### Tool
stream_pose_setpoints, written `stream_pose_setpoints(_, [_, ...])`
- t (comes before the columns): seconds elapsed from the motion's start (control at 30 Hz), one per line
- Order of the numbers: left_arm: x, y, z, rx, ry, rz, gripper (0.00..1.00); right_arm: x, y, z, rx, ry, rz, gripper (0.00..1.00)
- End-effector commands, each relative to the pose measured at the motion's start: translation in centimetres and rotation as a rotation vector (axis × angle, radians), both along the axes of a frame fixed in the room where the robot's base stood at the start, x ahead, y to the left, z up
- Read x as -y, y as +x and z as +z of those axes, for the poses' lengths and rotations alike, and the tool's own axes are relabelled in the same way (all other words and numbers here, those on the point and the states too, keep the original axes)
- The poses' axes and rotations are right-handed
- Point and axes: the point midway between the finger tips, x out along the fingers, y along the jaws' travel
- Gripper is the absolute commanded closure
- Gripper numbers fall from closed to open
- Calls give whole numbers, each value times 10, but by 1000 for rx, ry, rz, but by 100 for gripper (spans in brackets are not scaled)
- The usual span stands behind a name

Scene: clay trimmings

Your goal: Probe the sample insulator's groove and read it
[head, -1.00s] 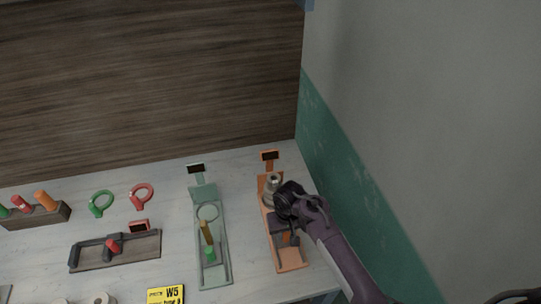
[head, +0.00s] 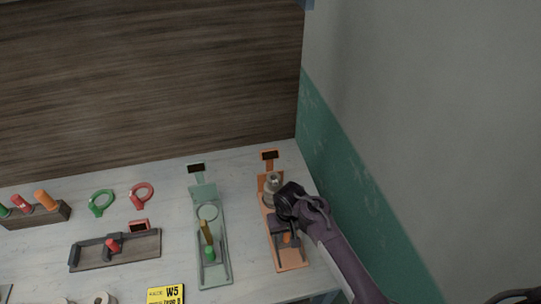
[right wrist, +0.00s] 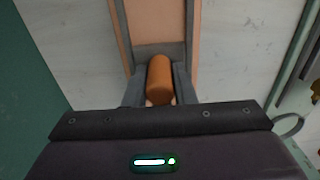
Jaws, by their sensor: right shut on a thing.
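The grey ribbed insulator (head: 271,187) stands upright on the orange station (head: 293,258) at the right of the bench. A small dark display (head: 269,155) stands behind it; I cannot make out a reading. My right gripper (head: 287,232) is over the station, just in front of the insulator. It is shut on an orange probe handle, which shows between the fingers in the right wrist view (right wrist: 160,78). The probe's tip and the groove contact are hidden, so I cannot tell whether they touch. My left gripper is not in view.
A green station (head: 221,268) with a green-handled tool (head: 210,253) is to the left. Further left are a dark tray (head: 88,257), green and red rings (head: 101,203) (head: 141,195), and a handle rack (head: 36,215). A yellow W5 card (head: 166,295) lies in front. The wall is close on the right.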

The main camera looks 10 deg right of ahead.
Motion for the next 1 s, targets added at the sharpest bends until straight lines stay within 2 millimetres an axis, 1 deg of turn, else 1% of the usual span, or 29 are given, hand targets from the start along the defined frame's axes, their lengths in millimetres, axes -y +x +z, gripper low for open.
stream_pose_setpoints(0.03, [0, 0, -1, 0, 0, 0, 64, 0, -6, -7, -15, -3, 2, 96])
stream_pose_setpoints(0.53, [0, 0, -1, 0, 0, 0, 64, 0, -12, -6, -14, -1, 2, 96])
stream_pose_setpoints(0.57, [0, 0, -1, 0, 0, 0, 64, 0, -12, -6, -14, -1, 2, 74])
stream_pose_setpoints(1.0, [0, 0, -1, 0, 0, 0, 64, 0, -12, -6, -15, -3, 2, 16])
